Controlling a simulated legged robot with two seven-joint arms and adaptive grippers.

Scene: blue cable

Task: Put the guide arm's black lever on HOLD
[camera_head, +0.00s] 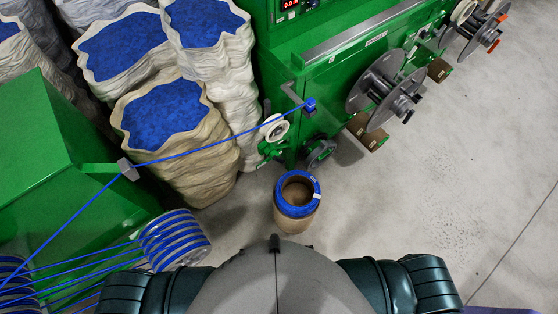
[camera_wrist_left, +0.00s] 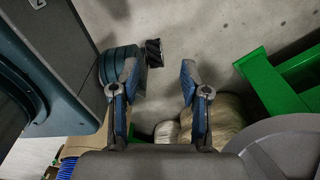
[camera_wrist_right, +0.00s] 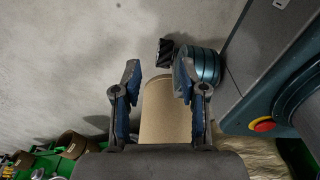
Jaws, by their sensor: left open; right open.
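The green machine (camera_head: 330,75) stands at the top of the head view. A grey guide arm (camera_head: 291,92) sticks out of its left side, with a small blue guide block (camera_head: 310,104) near it and the blue cable (camera_head: 215,146) running to the block. A small dark upright piece (camera_head: 267,106) beside the arm may be the black lever; its setting and any HOLD mark are too small to read. My left gripper (camera_wrist_left: 158,82) is open and empty in the left wrist view. My right gripper (camera_wrist_right: 157,86) is open and empty in the right wrist view. Neither gripper shows in the head view.
A cardboard drum with a blue cable coil (camera_head: 297,211) stands on the floor before the machine. White sacks of blue granules (camera_head: 225,105) crowd its left. Grey reels (camera_head: 360,95) stick out on its right. A green stand (camera_head: 60,150) is at left. Floor at right (camera_head: 450,190) is clear.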

